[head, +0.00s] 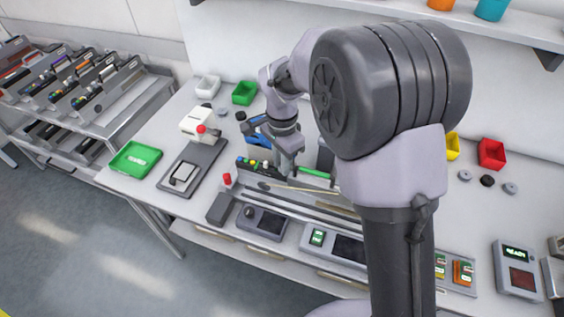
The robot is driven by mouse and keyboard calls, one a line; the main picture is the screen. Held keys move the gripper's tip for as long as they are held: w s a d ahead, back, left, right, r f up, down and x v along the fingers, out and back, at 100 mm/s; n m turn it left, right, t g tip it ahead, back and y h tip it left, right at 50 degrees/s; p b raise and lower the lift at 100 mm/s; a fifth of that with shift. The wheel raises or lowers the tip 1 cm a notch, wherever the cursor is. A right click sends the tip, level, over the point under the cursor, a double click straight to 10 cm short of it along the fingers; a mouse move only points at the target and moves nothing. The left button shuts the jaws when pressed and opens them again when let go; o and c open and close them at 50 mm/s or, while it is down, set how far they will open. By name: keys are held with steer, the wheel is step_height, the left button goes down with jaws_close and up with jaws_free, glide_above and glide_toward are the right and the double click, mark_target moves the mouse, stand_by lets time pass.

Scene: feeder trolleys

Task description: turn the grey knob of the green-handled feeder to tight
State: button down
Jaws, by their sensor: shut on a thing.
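The green-handled feeder lies on the workbench in the middle of the head view. Its green handle (314,172) shows just right of my gripper, and a row of small coloured parts (253,163) shows to the left. My gripper (288,172) points down at the feeder, with its fingers low against the top. It is shut on what seems to be the grey knob, which the fingers hide. The knob's setting cannot be read from here.
A red button (227,180) stands left of the feeder. A green tray (135,159) and a dark plate with a white device (196,124) are further left. Red (492,153) and yellow bins stand at the right. My arm hides much of the bench's right half.

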steer(key=c, duration=1.3)
jaws_free()
steer(key=shift+r, duration=0.1)
step_height(320, 180, up, 17)
steer(key=p, duration=0.5)
steer(key=shift+r, duration=0.15)
